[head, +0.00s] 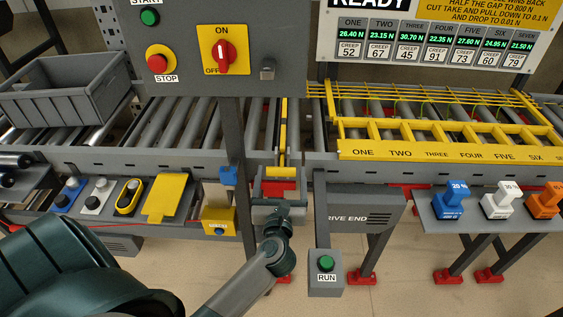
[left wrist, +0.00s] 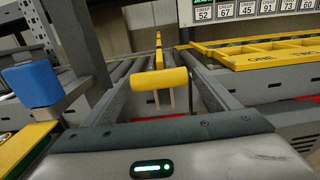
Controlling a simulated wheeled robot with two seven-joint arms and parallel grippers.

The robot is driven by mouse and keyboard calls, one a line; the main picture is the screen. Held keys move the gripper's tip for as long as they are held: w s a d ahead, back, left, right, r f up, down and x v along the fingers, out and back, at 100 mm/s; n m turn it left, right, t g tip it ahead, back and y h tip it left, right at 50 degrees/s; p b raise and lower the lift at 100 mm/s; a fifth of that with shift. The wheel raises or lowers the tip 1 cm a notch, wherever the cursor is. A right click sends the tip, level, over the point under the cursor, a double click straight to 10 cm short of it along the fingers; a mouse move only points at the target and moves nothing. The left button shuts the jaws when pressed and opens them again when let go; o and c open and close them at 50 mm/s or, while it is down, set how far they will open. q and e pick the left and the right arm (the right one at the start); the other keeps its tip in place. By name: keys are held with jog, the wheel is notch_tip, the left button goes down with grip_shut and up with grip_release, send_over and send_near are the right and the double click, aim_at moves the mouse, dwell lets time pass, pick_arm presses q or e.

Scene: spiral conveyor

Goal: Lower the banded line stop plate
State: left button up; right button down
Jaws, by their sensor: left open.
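The line stop plate (head: 283,125) is a narrow upright yellow plate with dark bands, standing in the gap between two roller conveyor sections. In the left wrist view the plate (left wrist: 159,50) rises behind a yellow crossbar handle (left wrist: 160,79). The handle also shows in the head view (head: 282,172). My left gripper (head: 281,185) is in front of the handle. In the left wrist view its two open fingers (left wrist: 160,95) stand to the left and right of the handle, with nothing visibly clamped. My right gripper is in neither view.
A grey control panel (head: 283,20) on a post (head: 234,140) stands just left of the plate. A RUN box (head: 326,278) is below right. A yellow lane frame (head: 400,152) lies right. A blue block (left wrist: 33,83) is left of the left gripper.

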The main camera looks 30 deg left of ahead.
aim_at(281, 164)
pick_arm(q)
jog(key=shift+p+x, duration=0.35)
jog(key=shift+x, duration=1.6)
jog(key=c, duration=1.5)
jog(key=r+g+p, duration=0.1)
jog(key=p, duration=0.3)
jog(key=shift+r+p, duration=0.1)
jog(key=shift+p, duration=0.3)
jog(key=shift+a+p, duration=0.1)
jog(key=shift+p, duration=0.25)
jog(key=shift+w, duration=0.1)
jog(key=shift+h, duration=0.3)
jog(key=o, duration=1.5)
